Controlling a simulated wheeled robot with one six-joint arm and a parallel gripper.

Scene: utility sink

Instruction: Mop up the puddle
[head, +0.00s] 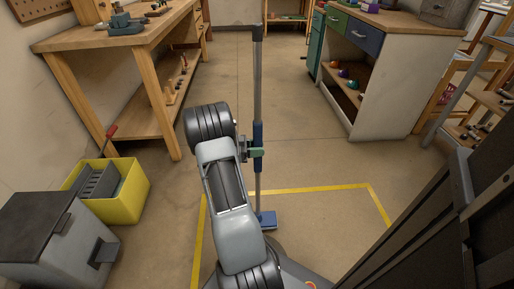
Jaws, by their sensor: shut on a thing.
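A mop (258,80) stands upright in the middle of the view, with a grey pole, a blue grip section and a flat blue head (267,219) on the floor. My gripper (257,152) is shut around the pole at the blue section. My arm hides part of the floor to the left of the pole. I cannot make out a puddle; the floor inside the yellow taped outline shows no clear wet patch.
A yellow mop bucket (126,203) with a grey wringer and a grey bin (42,235) stand at the left. A wooden workbench (112,38) is behind them. A cabinet (352,100) stands at the back right. Yellow tape (320,188) marks the floor; the aisle behind is clear.

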